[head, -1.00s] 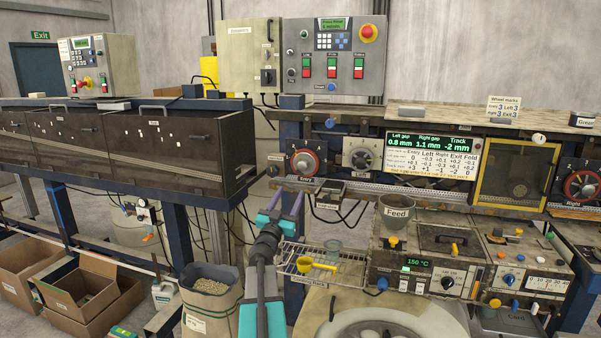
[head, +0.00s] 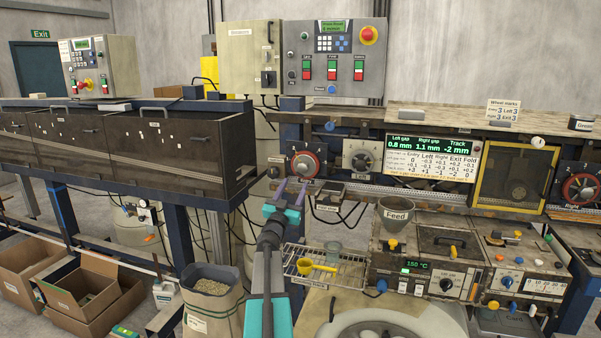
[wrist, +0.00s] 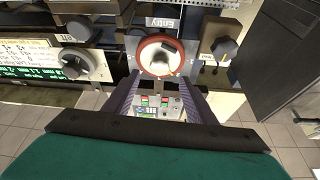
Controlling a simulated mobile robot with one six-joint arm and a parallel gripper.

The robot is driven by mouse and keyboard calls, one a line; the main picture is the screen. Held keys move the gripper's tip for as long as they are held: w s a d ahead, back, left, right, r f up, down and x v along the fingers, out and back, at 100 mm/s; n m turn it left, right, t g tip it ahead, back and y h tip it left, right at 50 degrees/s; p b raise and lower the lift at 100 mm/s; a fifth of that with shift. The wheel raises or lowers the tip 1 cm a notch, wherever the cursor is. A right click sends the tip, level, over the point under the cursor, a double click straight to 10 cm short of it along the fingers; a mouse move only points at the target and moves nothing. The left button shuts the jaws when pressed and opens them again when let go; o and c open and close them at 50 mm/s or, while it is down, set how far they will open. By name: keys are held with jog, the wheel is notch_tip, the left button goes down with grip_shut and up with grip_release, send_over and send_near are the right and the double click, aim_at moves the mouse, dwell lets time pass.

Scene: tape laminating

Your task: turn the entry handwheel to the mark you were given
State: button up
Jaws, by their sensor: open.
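In the wrist view, which is upside down, the wheel (wrist: 160,55) lies between and beyond the fingertips (wrist: 160,85). I cannot tell whether they touch it. The wheel's pointer setting is too small to read. A wheel marks card (head: 503,109) shows 3 beside each wheel name.
A grey knob (head: 361,158) sits right of the entry wheel. The display (head: 428,148) reads left gap 0.8 mm, right gap 1.1 mm, track -2 mm. A dark hooded bench (head: 140,150) is at left.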

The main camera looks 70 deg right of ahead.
aim_at(301, 170)
jog(key=shift+p+x, duration=1.35)
jog(key=shift+x, duration=2.7)
jog(key=c, duration=1)
jog(key=shift+c, duration=0.2)
jog(key=shift+w+m, duration=0.1)
jog(key=shift+m, duration=0.3)
jog(key=m+g, duration=0.1)
jog(key=m, duration=0.1)
jog(key=m+g, duration=0.1)
jog(key=m, duration=0.1)
jog(key=shift+w+r+g+b, duration=0.1)
jog(key=shift+w+g+b, duration=0.1)
jog(key=shift+g+b, duration=0.2)
jog(key=shift+w+r+m+g+y, duration=0.1)
jog(key=shift+m+g+y, duration=0.45)
jog(key=shift+m, duration=1.05)
jog(key=shift+r+m+g+y, duration=0.1)
jog(key=shift+m+g+y, duration=0.4)
jog(key=shift+m, duration=1.1)
